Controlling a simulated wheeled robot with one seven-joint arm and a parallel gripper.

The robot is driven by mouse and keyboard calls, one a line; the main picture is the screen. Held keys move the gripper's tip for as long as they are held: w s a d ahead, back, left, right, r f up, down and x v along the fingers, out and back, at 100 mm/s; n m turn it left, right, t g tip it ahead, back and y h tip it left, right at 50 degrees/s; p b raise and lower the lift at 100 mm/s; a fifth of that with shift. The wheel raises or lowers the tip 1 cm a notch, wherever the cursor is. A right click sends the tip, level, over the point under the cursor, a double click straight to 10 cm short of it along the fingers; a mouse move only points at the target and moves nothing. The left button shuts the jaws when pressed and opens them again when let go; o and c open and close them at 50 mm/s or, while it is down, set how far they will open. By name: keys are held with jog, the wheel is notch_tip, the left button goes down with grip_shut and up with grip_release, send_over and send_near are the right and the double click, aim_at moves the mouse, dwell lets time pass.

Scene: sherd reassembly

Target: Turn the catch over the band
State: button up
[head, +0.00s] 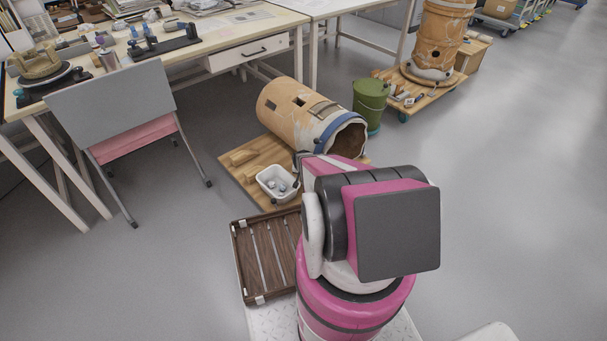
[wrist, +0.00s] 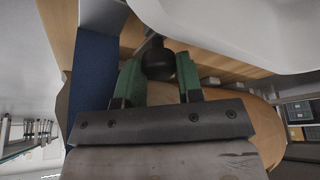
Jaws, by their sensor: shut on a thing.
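A clay vessel (head: 285,103) lies on its side on a wooden board, its broken open end facing right. A blue band (head: 333,128) wraps it near that end; a blue strip, which looks like this band, also shows in the wrist view (wrist: 97,72). My gripper (wrist: 158,72) has green fingers shut on a dark round knob (wrist: 158,60), which looks like the catch's handle. A thin dark stem runs up from the knob. Where the catch meets the band is not clear. In the head view my arm hides the catch and most of my gripper.
A white tub (head: 277,184) with small pieces stands on the wooden board (head: 236,172), close to my arm. A slatted brown tray (head: 240,268) lies nearer. A green bucket (head: 370,100) stands right of the vessel. A chair (head: 110,105) is at left. Floor at right is clear.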

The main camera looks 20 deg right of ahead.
jog(key=m+g+h, duration=0.1)
jog(key=m, duration=0.3)
jog(key=shift+w, duration=0.1)
jog(key=m+g+h, duration=0.1)
jog(key=m, duration=0.3)
jog(key=shift+a+m, duration=0.1)
jog(key=shift+m, duration=0.2)
jog(key=m+g, duration=0.1)
jog(key=m, duration=0.1)
jog(key=m+g, duration=0.1)
jog(key=m, duration=0.1)
jog(key=shift+w+m+h, duration=0.15)
jog(key=shift+m+h, duration=0.15)
jog(key=shift+m+g, duration=0.9)
jog(key=shift+m, duration=1)
jog(key=o, duration=0.9)
jog(key=shift+r, duration=0.1)
jog(key=v, duration=1)
jog(key=shift+r, duration=0.35)
